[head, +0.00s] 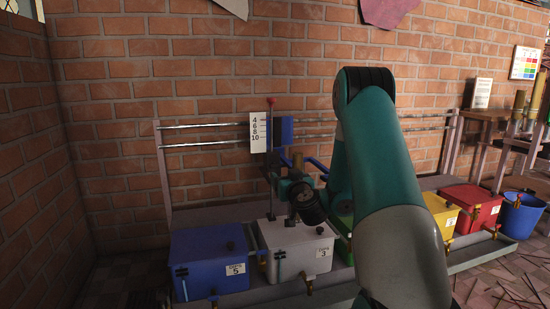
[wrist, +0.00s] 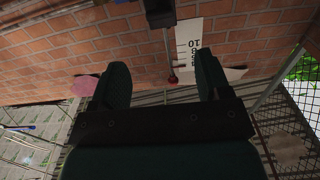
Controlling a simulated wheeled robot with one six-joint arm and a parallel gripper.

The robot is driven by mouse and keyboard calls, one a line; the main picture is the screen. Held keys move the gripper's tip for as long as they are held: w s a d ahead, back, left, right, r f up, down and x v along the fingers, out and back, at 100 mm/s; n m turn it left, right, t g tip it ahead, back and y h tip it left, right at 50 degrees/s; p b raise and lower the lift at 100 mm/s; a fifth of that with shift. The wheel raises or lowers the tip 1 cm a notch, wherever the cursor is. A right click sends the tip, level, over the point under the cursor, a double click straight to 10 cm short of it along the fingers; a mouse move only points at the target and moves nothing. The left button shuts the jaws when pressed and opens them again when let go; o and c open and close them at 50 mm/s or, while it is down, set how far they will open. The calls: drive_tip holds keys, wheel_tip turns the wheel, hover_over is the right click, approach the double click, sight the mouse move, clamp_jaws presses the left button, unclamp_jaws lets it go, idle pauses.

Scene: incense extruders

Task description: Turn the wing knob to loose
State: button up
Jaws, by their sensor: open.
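I cannot make out a wing knob for certain in either view. In the head view, a white scale plate (head: 258,131) marked 4 to 10 stands beside a blue block (head: 287,129) on the rails. A thin upright rod with a red tip (head: 270,101) stands in front of it. The wrist view shows the scale plate (wrist: 188,42) upside down and the red tip (wrist: 173,79). My gripper (wrist: 162,60) is open and empty, its two dark fingers apart, with the rod in view between them. In the head view, my wrist is low, above the white box, and hides what is behind it.
A blue box (head: 208,258) numbered 5 and a white box (head: 296,250) numbered 3 stand on the bench, with yellow (head: 440,212) and red (head: 472,207) boxes to the right. Two metal rails (head: 205,145) run along the brick wall. A blue bucket (head: 521,216) stands far right.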

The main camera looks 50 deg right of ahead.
sight(276, 166)
drive_tip(key=p+x, duration=1)
drive_tip(key=x, duration=0.1)
drive_tip(key=shift+w, duration=0.25)
drive_tip(key=shift+w+d+p, duration=0.3)
drive_tip(key=shift+w, duration=0.15)
drive_tip(key=shift+c, duration=0.4)
drive_tip(key=c, duration=0.8)
drive_tip(key=shift+c, duration=0.2)
